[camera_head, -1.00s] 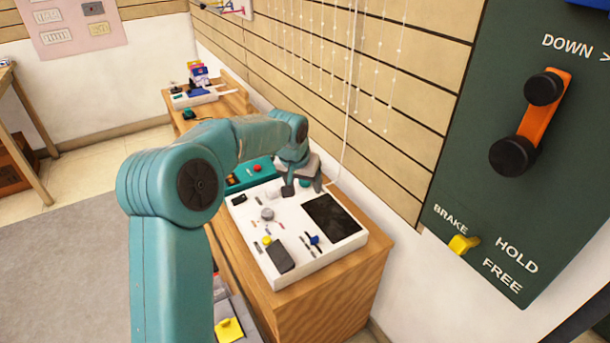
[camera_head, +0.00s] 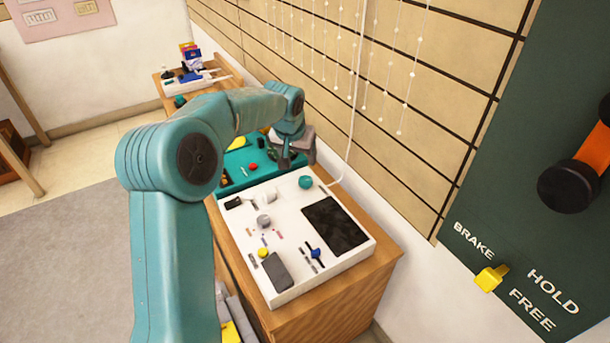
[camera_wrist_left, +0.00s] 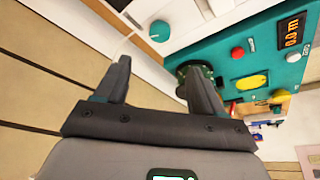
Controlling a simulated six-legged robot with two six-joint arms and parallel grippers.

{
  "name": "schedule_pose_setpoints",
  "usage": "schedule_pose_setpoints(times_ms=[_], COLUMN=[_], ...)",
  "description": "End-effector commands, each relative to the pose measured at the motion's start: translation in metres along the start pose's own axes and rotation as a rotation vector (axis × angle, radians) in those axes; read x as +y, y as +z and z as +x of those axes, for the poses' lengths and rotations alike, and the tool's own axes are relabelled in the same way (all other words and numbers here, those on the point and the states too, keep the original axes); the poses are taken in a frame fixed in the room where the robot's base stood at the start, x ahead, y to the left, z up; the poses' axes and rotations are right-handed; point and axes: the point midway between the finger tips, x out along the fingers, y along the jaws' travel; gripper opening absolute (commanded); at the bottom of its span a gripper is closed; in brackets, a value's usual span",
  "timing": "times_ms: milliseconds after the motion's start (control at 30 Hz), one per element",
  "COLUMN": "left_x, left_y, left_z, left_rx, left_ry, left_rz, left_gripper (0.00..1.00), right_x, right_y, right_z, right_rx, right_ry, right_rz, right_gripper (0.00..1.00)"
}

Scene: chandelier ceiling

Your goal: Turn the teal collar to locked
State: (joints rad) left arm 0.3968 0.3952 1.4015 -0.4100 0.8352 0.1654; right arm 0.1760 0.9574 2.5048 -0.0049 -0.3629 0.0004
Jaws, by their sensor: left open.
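A small round teal collar (camera_head: 306,181) sits on the white panel (camera_head: 236,222), at its far edge near the wall. It also shows in the left wrist view (camera_wrist_left: 160,31), beyond the fingers with a gap between. Its lock marking is too small to read. My left gripper (camera_head: 287,163) is behind the collar in the head view, over the edge of the teal panel. In the left wrist view its two fingers (camera_wrist_left: 155,78) are spread apart with nothing between them. My right gripper is not in view.
The white panel also carries a dark screen (camera_head: 335,226), a grey knob (camera_head: 264,221) and small switches. A slatted wall (camera_head: 390,130) and a white cord (camera_head: 352,125) are close by.

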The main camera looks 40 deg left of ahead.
Motion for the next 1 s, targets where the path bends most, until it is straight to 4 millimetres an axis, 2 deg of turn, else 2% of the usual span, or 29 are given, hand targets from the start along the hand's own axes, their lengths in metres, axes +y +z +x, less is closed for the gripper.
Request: schedule_pose_setpoints(times_ms=[33,300,500,700,1000], left_x=[0.001,0.002,0.001,0.001,0.000], left_y=[0.003,0.003,0.001,-0.002,-0.003], left_z=[0.014,0.079,0.117,0.135,0.137], left_rx=[-0.006,-0.005,-0.002,-0.001,0.000], left_ry=[0.000,0.000,0.000,0.000,0.000], left_rz=[0.000,0.001,0.000,0.000,0.000], left_gripper=[0.69,0.69,0.69,0.69,0.69], right_x=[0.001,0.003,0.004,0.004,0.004], right_y=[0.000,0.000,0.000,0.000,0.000], right_z=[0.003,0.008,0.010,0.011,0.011], right_rx=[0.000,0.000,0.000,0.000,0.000], right_ry=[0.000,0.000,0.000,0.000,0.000], right_rz=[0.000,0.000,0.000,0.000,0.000], right_gripper=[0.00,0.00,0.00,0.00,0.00])
